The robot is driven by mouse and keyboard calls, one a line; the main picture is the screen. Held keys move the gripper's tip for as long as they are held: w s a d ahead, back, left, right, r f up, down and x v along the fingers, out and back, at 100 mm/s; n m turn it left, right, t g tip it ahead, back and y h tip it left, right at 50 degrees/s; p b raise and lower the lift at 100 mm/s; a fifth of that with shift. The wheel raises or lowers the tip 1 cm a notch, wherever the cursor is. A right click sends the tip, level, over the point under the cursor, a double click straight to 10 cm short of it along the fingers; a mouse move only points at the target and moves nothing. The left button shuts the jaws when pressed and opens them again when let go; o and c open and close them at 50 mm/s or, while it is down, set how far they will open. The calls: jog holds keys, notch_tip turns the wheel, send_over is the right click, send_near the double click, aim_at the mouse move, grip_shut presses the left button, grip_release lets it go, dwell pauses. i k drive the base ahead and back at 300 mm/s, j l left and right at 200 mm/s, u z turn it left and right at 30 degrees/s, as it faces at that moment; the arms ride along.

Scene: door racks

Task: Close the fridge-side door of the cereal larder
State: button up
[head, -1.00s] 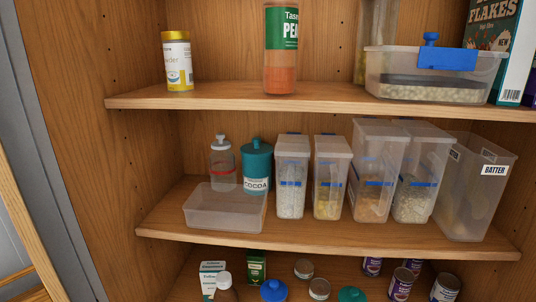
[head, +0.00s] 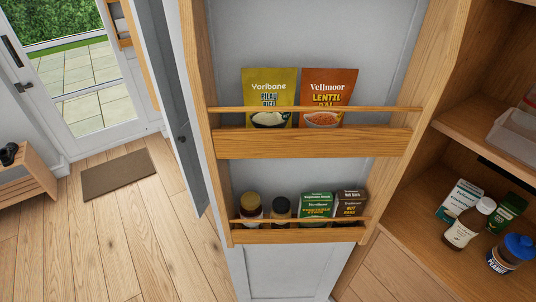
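An open larder door (head: 290,272) fills the middle of the head view. It is pale grey with a wooden frame and wooden racks on its inner face. The upper rack (head: 310,143) holds a yellow pilau rice pouch (head: 268,95) and an orange lentil dal pouch (head: 326,95). No fridge shows, so I cannot tell whether this door is the fridge-side one. My gripper is out of view.
A grey panel (head: 170,90) with a dark handle stands left of the door, and a wooden-edged part with a small rack (head: 120,22) lies beyond. A glazed door (head: 80,75), a mat (head: 118,172) and a low bench (head: 25,178) are at left. Wooden floor (head: 130,240) there is clear.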

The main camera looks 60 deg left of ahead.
aim_at(404, 52)
jog(key=k+j+z, duration=0.2)
jog(key=j, duration=0.5)
jog(key=k+j+z, duration=0.2)
jog(key=k+j, duration=0.2)
jog(key=j, duration=0.2)
jog(key=k+j+z, duration=0.2)
jog(key=k+j, duration=0.2)
jog(key=j, duration=0.2)
jog(key=k+j+z, duration=0.2)
jog(key=k+j, duration=0.2)
jog(key=j, duration=0.8)
jog(key=k+j+z, duration=0.15)
jog(key=j, duration=0.5)
